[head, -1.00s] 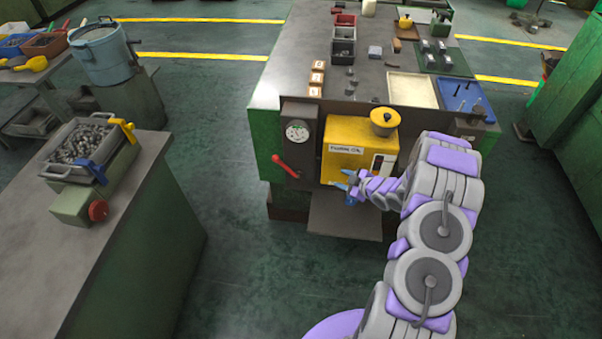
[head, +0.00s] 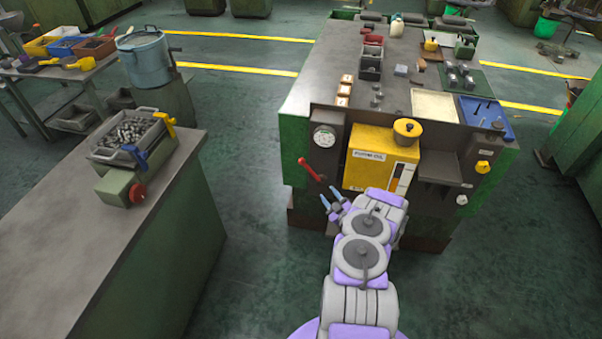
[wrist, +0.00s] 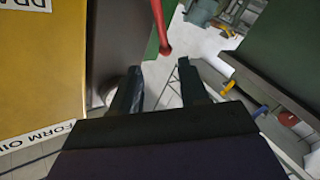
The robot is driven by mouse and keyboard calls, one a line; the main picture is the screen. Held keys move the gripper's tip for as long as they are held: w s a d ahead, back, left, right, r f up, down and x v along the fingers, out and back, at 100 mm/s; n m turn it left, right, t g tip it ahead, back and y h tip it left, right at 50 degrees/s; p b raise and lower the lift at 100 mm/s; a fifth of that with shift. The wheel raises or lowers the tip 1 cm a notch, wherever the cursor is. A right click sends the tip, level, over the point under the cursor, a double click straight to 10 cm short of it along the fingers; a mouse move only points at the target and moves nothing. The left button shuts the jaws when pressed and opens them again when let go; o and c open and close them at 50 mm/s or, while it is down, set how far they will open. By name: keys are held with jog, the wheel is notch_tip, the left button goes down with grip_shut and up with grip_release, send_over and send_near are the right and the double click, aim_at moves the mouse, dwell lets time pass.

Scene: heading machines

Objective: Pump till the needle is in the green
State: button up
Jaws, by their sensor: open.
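The round white gauge (head: 324,137) is on the front of the green machine; its needle is too small to read. Below it a red pump lever (head: 311,170) slants, its upper end to the left. The yellow oil tank (head: 380,160) with a yellow cap is to the right of the gauge. My gripper (head: 331,203) is open and empty, just below and right of the lever, apart from it. In the wrist view the red lever (wrist: 160,28) hangs at the top centre, beyond and between my open fingers (wrist: 157,85). The yellow tank (wrist: 40,70) fills the left there.
A grey bench (head: 150,215) with a tray of metal parts (head: 128,132) stands at the left. Open floor lies between it and the machine (head: 296,150). The machine top carries bins, blocks and a blue tray (head: 486,114).

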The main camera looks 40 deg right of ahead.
aim_at(309, 170)
jog(key=w+b, duration=0.1)
jog(key=w, duration=0.4)
jog(key=w+d+b, duration=0.1)
jog(key=w, duration=0.3)
jog(key=w+d+b, duration=0.1)
jog(key=w+b, duration=0.1)
jog(key=w, duration=0.3)
jog(key=shift+w, duration=0.35)
jog(key=shift+w+a+r, duration=0.15)
jog(key=shift+w, duration=0.35)
jog(key=shift+c, duration=0.2)
jog(key=shift+d, duration=0.2)
jog(key=c, duration=0.4)
grip_shut()
jog(key=shift+a, duration=0.1)
